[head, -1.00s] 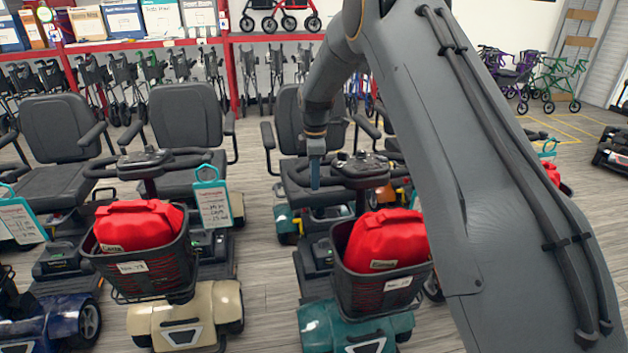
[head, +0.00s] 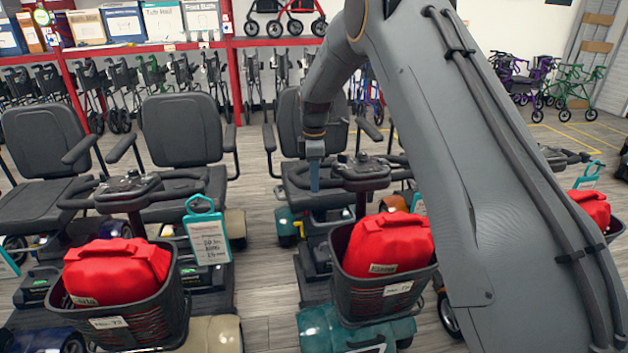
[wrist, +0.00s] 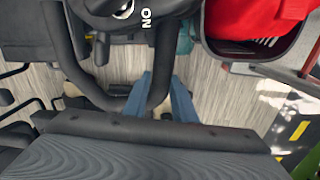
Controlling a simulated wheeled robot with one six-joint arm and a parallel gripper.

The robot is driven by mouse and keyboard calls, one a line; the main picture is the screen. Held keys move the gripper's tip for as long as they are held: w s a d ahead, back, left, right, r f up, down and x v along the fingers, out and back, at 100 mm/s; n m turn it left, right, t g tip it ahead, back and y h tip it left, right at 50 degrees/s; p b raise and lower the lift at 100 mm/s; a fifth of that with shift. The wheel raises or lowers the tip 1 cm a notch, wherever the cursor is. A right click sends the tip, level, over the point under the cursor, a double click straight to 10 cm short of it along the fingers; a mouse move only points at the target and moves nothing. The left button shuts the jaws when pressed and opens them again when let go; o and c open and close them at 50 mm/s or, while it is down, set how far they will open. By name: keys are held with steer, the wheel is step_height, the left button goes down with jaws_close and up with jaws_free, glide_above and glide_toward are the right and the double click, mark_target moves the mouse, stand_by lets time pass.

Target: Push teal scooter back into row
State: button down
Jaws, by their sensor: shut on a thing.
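The teal scooter (head: 322,325) stands in the middle of the head view, its front with a black basket (head: 385,290) facing me. A red bag (head: 388,243) sits in the basket. Its black handlebar (head: 362,172) is behind the basket, and its dark seat (head: 312,125) is farther back. My gripper (head: 314,188) is at the left side of the handlebar, pointing down. My arm hides the scooter's right side.
A cream scooter (head: 215,335) with a red bag stands close on the left, and another scooter (head: 45,140) beyond it. A scooter with a red bag (head: 590,207) is on the right. A red shelf rack (head: 228,75) and walkers line the back. Wood floor shows between the scooters.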

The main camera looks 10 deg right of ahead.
steer(key=shift+d, duration=0.15)
steer(key=c, duration=1.5)
jaws_free()
steer(key=shift+d, duration=0.1)
steer(key=shift+o, duration=0.2)
steer(key=shift+a+r, duration=0.2)
steer(key=shift+r, duration=0.1)
step_height(320, 180, up, 7)
steer(key=shift+s+r+b, duration=0.15)
steer(key=shift+b, duration=0.65)
steer(key=shift+s+d, duration=0.1)
